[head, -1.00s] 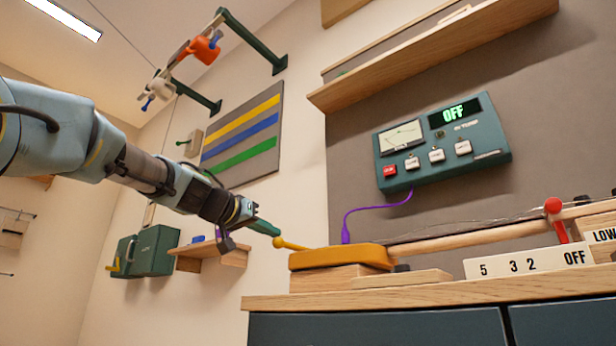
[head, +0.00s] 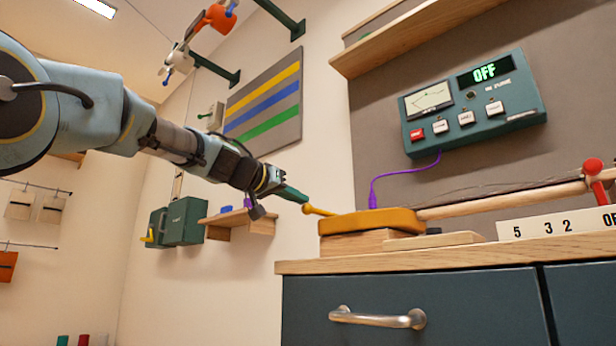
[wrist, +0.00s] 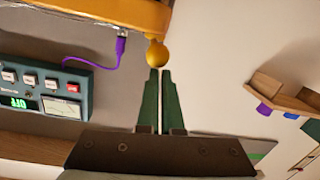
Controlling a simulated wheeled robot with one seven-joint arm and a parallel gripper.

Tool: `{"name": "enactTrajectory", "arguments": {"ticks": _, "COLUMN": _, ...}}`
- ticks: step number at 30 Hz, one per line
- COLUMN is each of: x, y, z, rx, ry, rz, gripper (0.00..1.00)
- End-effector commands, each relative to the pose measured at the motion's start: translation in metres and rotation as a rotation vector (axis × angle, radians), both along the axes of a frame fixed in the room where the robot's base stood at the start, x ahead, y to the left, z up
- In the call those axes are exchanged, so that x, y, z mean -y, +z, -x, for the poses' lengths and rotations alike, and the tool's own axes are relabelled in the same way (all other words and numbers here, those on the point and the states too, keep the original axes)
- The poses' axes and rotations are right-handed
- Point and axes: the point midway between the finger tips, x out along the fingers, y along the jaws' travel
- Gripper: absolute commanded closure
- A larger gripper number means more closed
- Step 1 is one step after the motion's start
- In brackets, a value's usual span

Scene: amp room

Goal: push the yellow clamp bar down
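The yellow clamp bar (head: 372,221) lies across a wooden block on the left end of the bench top. A short arm with a round yellow knob sticks out from its left end (head: 318,210). My gripper (head: 304,197) has green fingers and points down and right at this knob. In the wrist view, the green fingers (wrist: 161,72) lie side by side with only a thin slit between them and nothing held. The round knob (wrist: 157,54) is just beyond their tips. I cannot tell whether they touch. The bar (wrist: 110,12) also shows at the top there.
The bench top (head: 300,267) has a drawer with a metal handle (head: 378,318) below. A teal meter box (head: 472,104) reading OFF hangs on the panel, with a purple cable (head: 400,176) running down behind the bar. A red-knobbed lever (head: 594,168) stands at right. A small wall shelf (head: 240,220) is at left.

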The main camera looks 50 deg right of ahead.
Motion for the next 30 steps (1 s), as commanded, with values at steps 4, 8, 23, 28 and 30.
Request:
{"name": "enactTrajectory", "arguments": {"ticks": 4, "x": 0.000, "y": 0.033, "z": 0.002, "rx": 0.003, "ry": 0.005, "rz": 0.014, "gripper": 1.00}}
{"name": "enactTrajectory", "arguments": {"ticks": 8, "x": -0.020, "y": 0.023, "z": 0.001, "rx": 0.003, "ry": 0.012, "rz": 0.020, "gripper": 1.00}}
{"name": "enactTrajectory", "arguments": {"ticks": 23, "x": -0.091, "y": 0.000, "z": 0.004, "rx": 0.003, "ry": 0.009, "rz": 0.025, "gripper": 1.00}}
{"name": "enactTrajectory", "arguments": {"ticks": 28, "x": -0.095, "y": -0.001, "z": 0.004, "rx": 0.004, "ry": 0.009, "rz": 0.025, "gripper": 1.00}}
{"name": "enactTrajectory", "arguments": {"ticks": 30, "x": -0.095, "y": -0.001, "z": 0.004, "rx": 0.004, "ry": 0.009, "rz": 0.025, "gripper": 1.00}}
